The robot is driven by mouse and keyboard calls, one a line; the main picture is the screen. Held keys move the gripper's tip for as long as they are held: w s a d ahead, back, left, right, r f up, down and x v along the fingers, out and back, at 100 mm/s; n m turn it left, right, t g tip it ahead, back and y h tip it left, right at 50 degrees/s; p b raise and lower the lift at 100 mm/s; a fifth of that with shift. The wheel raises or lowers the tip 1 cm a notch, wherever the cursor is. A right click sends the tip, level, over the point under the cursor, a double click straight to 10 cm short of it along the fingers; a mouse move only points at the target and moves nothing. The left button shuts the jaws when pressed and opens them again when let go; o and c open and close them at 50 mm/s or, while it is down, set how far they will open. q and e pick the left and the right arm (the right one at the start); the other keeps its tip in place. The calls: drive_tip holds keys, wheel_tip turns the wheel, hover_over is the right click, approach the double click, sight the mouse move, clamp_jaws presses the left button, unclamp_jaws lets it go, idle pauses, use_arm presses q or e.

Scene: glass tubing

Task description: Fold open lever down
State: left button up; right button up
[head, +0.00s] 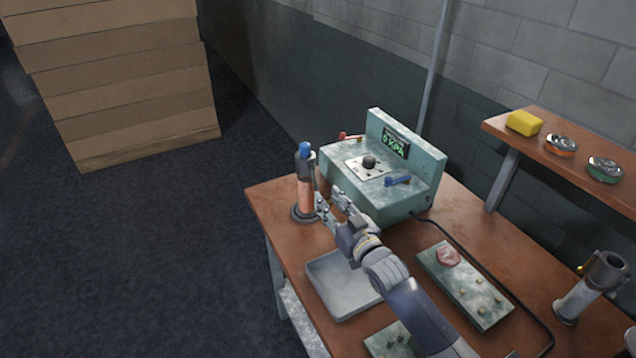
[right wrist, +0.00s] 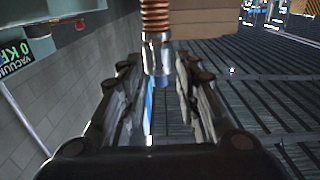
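A teal vacuum box (head: 385,190) with a green "0 KPA" display stands at the back of the table. My right gripper (head: 332,203) is beside the box's left front, close to an upright stand holding a copper-coloured tube (head: 305,192) with a blue top. In the right wrist view my right gripper (right wrist: 160,85) is open, with the chrome end of a ribbed copper piece (right wrist: 156,20) ahead between its fingers. My left gripper is not in view.
A grey tray (head: 345,300) lies under my right arm. A green plate (head: 478,302) with pegs and a reddish piece lies right of it. A black cable (head: 500,290) crosses the table. A metal holder (head: 590,285) stands at the right. A shelf (head: 560,150) holds a yellow block.

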sight(315, 183)
drive_tip(key=x, duration=0.3)
drive_tip(key=shift+w+f, duration=0.15)
drive_tip(key=shift+w, duration=0.1)
drive_tip(key=x, duration=0.2)
drive_tip(key=shift+w+p, duration=0.3)
drive_tip(key=shift+w, duration=0.15)
drive_tip(key=shift+w+a, duration=0.2)
drive_tip(key=shift+w, duration=0.05)
drive_tip(key=shift+w+a, duration=0.1)
drive_tip(key=shift+w, duration=0.2)
drive_tip(key=c, duration=0.3)
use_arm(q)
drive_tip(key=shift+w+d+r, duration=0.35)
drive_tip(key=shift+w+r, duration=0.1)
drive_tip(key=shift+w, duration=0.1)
use_arm(e)
clamp_jaws()
